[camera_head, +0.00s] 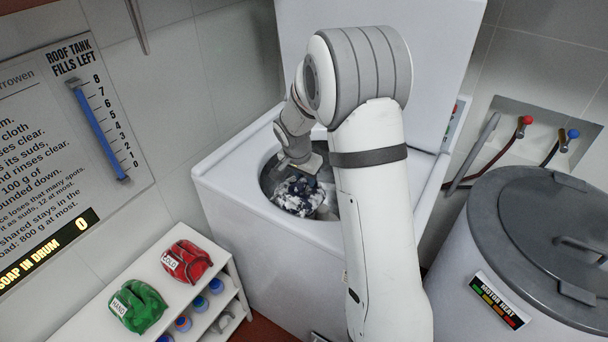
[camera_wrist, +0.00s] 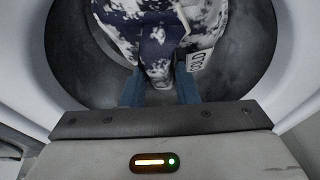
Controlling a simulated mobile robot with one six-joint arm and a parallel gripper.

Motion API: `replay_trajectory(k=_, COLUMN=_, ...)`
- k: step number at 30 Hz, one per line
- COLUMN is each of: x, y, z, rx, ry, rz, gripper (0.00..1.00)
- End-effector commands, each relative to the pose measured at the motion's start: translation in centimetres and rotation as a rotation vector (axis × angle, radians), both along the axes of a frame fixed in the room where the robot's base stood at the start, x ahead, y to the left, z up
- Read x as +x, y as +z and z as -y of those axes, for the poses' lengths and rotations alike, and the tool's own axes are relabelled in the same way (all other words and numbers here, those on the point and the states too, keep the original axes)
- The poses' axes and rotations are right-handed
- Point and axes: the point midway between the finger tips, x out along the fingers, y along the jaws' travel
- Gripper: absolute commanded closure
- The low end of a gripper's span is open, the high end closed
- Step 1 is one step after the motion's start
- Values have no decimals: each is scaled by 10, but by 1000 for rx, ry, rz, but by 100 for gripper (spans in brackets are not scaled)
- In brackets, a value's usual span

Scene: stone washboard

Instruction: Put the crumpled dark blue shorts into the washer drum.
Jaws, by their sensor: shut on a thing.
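The crumpled dark blue shorts (camera_head: 299,197), blotched with white patches, are inside the washer drum opening (camera_head: 268,180) in the head view. My gripper (camera_head: 306,174) reaches down into the opening from above. In the wrist view my gripper (camera_wrist: 158,90) has its two blue fingers on either side of a fold of the shorts (camera_wrist: 155,35) and is shut on it. A small white tag with dark marks (camera_wrist: 198,60) shows on the cloth by the right finger. The grey drum wall (camera_wrist: 75,60) surrounds the cloth. Whether the cloth touches the drum floor cannot be told.
The washer's lid (camera_head: 440,60) stands open behind my arm. A white shelf (camera_head: 215,275) at lower left holds a green bundle (camera_head: 138,304) and a red bundle (camera_head: 187,262). A grey-lidded round tub (camera_head: 500,270) stands at right. A wall panel reads soap in drum 0.

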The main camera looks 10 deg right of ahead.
Motion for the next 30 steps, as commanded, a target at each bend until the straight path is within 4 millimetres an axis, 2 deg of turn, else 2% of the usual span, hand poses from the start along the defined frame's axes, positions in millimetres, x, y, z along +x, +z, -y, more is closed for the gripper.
replay_trajectory(k=1, x=-12, y=-14, z=-7, rx=4, ry=-1, rz=-37, gripper=100)
replay_trajectory(k=2, x=-12, y=-14, z=-7, rx=4, ry=-1, rz=-37, gripper=100)
replay_trajectory(k=3, x=-12, y=-13, z=-7, rx=4, ry=-1, rz=-37, gripper=72)
replay_trajectory(k=12, x=-9, y=-10, z=-6, rx=4, ry=1, rz=-27, gripper=48)
replay_trajectory(k=21, x=-9, y=-4, z=-6, rx=3, ry=2, rz=-24, gripper=48)
replay_trajectory(k=30, x=-17, y=41, z=-15, rx=3, ry=2, rz=-21, gripper=48)
